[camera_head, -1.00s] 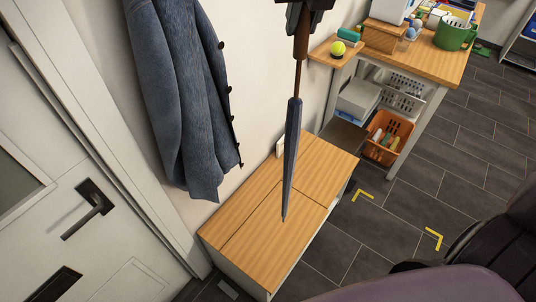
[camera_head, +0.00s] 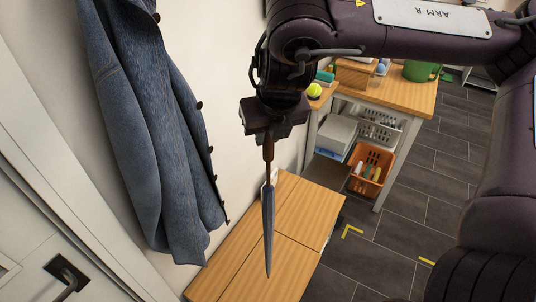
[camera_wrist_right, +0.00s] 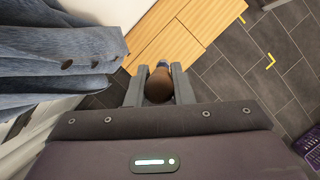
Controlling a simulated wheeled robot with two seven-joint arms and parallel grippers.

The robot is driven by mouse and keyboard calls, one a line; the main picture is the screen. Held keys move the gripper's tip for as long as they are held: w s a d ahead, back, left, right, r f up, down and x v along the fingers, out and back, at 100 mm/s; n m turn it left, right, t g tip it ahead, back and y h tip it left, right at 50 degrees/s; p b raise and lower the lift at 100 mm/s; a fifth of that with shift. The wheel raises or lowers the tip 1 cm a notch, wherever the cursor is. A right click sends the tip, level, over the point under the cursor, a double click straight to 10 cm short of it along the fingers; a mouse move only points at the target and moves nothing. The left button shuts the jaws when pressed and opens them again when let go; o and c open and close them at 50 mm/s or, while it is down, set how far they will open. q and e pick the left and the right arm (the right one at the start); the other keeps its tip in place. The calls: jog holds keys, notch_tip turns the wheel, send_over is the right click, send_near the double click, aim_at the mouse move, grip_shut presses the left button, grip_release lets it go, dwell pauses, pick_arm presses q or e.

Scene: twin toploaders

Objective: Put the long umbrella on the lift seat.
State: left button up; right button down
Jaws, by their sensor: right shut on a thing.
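My right gripper (camera_head: 268,136) is shut on the brown handle of the long umbrella (camera_head: 268,225). The umbrella is furled, blue-grey, and hangs nearly upright with its tip down. Its tip appears over the wooden top of the low bench, the lift seat (camera_head: 303,208); a gap below the tip cannot be judged. In the right wrist view the gripper fingers (camera_wrist_right: 159,84) stand either side of the round brown handle end (camera_wrist_right: 159,88), with the seat top (camera_wrist_right: 205,22) beyond. The seat top has a seam across it. My left gripper is not in view.
A denim coat (camera_head: 150,130) hangs on the wall left of the umbrella. A white door (camera_head: 50,215) is at the left. A wooden table (camera_head: 405,92) with an orange basket (camera_head: 371,170) below stands behind the seat. Dark floor (camera_head: 400,225) is clear at the right.

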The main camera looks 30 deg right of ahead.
aim_at(270, 148)
jog(key=shift+s+f, duration=0.1)
jog(key=shift+f, duration=2.6)
pick_arm(q)
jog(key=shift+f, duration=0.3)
jog(key=shift+b, duration=0.3)
pick_arm(e)
jog(key=shift+f, duration=0.1)
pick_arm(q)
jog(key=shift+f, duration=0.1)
pick_arm(e)
jog(key=c, duration=1.3)
grip_release()
jog(key=shift+s+a+r, duration=0.1)
jog(key=shift+s+r, duration=0.05)
jog(key=shift+r, duration=0.5)
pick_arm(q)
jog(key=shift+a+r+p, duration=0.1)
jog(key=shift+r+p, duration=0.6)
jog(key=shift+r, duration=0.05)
pick_arm(e)
jog(key=v, duration=1.1)
